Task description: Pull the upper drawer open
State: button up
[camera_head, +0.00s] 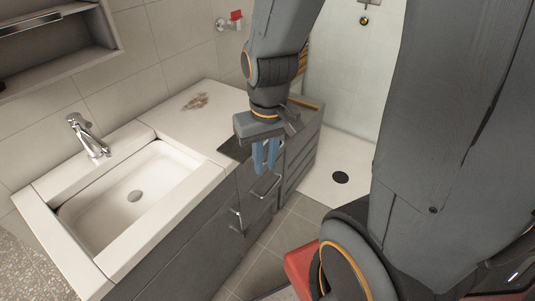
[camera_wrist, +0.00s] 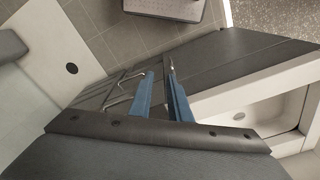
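The grey cabinet under the counter has a drawer front (camera_head: 252,182) with a silver bar handle (camera_head: 266,187), just below my gripper (camera_head: 265,158). In the wrist view, two bar handles (camera_wrist: 118,98) lie to the left of my gripper (camera_wrist: 160,70). I cannot tell for certain which belongs to the upper drawer. My gripper's blue fingers point down in front of the cabinet. They stand apart with nothing visible between them. No finger is clearly on a handle. The drawer fronts look closed, though my gripper hides part of them.
A white sink (camera_head: 135,195) with a tap (camera_head: 88,135) is at left. A silver handle (camera_head: 237,220) is on the neighbouring front. The shower floor with its drain (camera_head: 340,177) is at right. A red-sided object (camera_head: 300,268) stands at the bottom. Tiled floor (camera_head: 290,232) lies before the cabinet.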

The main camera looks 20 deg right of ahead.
jog(key=w+d+f+m+g+y+b, duration=0.1)
jog(key=w+d+f+m+y+b, duration=0.1)
jog(key=f+y+b, duration=0.35)
jog(key=w+d+f+m+g+y+b, duration=0.1)
jog(key=w+d+f+m+y+b, duration=0.1)
jog(key=f+b, duration=0.65)
jog(key=w+d+f+m+t+y+b, duration=0.2)
jog(key=w+d+t+y+b, duration=0.1)
jog(key=w+d+t+b, duration=0.3)
jog(key=w+d+f+m+t+y+b, duration=0.2)
jog(key=w+d+f+t+y+b, duration=0.15)
jog(key=w+d+t, duration=0.35)
jog(key=w+a, duration=0.1)
jog(key=w+a+g, duration=0.1)
jog(key=a, duration=0.1)
jog(key=a+g+h+b, duration=0.1)
jog(key=a, duration=0.1)
jog(key=shift+w+f, duration=0.2)
jog(key=shift+w, duration=0.2)
jog(key=shift+d, duration=0.1)
jog(key=shift+c, duration=0.5)
grip_shut()
